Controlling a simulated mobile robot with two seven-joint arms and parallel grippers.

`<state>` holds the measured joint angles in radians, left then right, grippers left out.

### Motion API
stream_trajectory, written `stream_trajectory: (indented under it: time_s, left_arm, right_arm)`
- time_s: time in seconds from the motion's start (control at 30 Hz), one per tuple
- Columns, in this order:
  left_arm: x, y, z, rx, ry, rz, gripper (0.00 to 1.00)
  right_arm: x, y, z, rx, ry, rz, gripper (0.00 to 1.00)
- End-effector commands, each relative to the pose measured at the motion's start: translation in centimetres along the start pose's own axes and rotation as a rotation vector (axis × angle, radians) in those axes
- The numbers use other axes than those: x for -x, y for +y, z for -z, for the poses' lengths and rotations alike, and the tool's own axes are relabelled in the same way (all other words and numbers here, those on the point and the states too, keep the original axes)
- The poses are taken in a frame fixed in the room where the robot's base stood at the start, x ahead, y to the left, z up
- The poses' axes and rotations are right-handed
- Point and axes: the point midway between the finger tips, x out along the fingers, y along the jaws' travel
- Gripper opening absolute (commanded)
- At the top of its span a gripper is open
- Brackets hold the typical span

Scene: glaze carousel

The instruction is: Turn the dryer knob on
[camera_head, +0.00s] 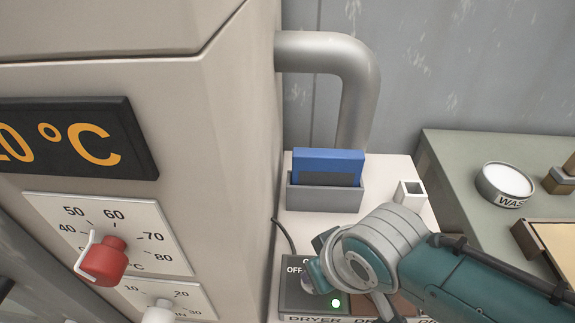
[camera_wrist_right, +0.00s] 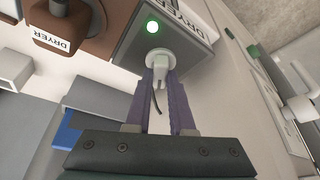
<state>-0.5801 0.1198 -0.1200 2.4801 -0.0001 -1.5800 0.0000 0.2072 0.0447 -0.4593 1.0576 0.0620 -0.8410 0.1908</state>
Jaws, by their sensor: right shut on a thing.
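The dryer box (camera_head: 297,304) is a grey box with the label DRYER on its front edge, on the light stand beside the kiln-like cabinet. A green light (camera_head: 336,303) glows on it, and also shows in the right wrist view (camera_wrist_right: 152,27). The dryer knob (camera_wrist_right: 158,58) is pale with a round base and a narrow grip. My right gripper (camera_wrist_right: 159,78) is shut on the knob's grip, with its purple fingers on either side. In the head view my right gripper (camera_head: 318,278) covers much of the box and knob. My left gripper is out of view.
A brown box (camera_wrist_right: 85,28) with a DRYER label adjoins the dryer box. Behind stand a grey holder with a blue card (camera_head: 328,163) and a small white square cup (camera_head: 410,194). The cabinet with a red knob (camera_head: 104,261) rises at left.

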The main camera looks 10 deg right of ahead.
Motion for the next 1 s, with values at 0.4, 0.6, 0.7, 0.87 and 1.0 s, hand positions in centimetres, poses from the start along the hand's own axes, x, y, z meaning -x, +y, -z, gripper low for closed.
stream_trajectory:
  time_s: [0.4, 0.6, 0.7, 0.87, 1.0]
  left_arm:
    - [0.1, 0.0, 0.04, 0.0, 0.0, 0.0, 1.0]
    - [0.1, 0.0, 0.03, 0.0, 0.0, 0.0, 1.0]
    - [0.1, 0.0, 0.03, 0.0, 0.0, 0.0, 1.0]
    - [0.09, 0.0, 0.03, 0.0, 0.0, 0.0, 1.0]
    - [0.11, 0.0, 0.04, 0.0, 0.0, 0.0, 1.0]
  right_arm:
    - [0.02, -0.05, 0.09, -0.019, 0.002, -0.006, 0.0]
    - [0.02, -0.03, 0.08, -0.018, 0.002, -0.006, 0.32]
    - [0.01, -0.02, 0.07, -0.018, 0.001, -0.006, 0.43]
    - [0.0, -0.01, 0.04, -0.017, 0.001, -0.006, 0.51]
    - [0.03, 0.0, 0.04, -0.016, 0.001, -0.007, 0.51]
